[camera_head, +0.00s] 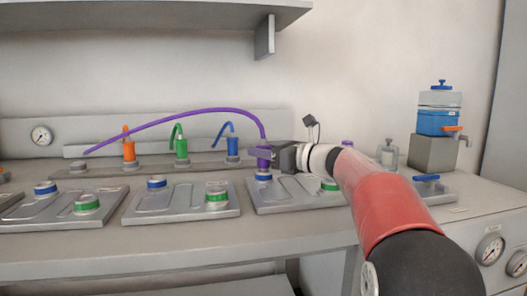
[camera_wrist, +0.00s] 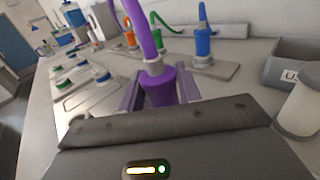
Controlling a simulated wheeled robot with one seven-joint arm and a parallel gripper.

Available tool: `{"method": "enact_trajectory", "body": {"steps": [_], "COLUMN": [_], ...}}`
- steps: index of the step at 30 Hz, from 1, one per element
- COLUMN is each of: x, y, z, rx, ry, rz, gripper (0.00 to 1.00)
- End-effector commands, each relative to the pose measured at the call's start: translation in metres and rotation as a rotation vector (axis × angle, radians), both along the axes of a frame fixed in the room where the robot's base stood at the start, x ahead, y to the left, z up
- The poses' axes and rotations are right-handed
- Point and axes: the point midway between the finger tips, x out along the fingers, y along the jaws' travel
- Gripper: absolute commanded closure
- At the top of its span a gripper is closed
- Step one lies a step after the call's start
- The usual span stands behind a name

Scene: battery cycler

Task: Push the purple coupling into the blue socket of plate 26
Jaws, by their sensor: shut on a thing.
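The purple coupling (camera_head: 263,153) is upright in my gripper (camera_head: 272,157), with its purple hose (camera_head: 187,113) arching left to the back of the bench. In the head view it stands directly above the blue socket (camera_head: 263,176) on the rightmost of the nearer plates (camera_head: 292,199). I cannot tell whether its lower end touches or has entered the socket. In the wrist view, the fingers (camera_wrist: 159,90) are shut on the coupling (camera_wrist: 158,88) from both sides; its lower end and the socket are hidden. No plate number is readable.
A green socket (camera_head: 329,186) is on the same plate, partly behind my arm. Other plates (camera_head: 180,205) with blue and green sockets lie to the left. Orange (camera_head: 128,150), green (camera_head: 181,148) and blue (camera_head: 232,146) couplings stand on a rear rail. A grey bin (camera_wrist: 290,70) shows right.

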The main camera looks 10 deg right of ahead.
Motion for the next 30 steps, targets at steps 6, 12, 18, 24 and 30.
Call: {"method": "enact_trajectory", "body": {"steps": [6, 12, 18, 24, 30], "x": [0.0, 0.0, 0.0, 0.0, 0.0], "y": [0.0, 0.0, 0.0, 0.0, 0.0], "z": [-0.001, -0.006, -0.01, -0.011, -0.011], "rx": [0.001, 0.0, 0.0, -0.001, -0.001], "ry": [-0.001, 0.0, 0.0, 0.001, 0.001], "rz": [0.0, 0.0, 0.0, 0.0, 0.0], "gripper": [0.98, 0.98, 0.98, 0.98, 0.52]}}
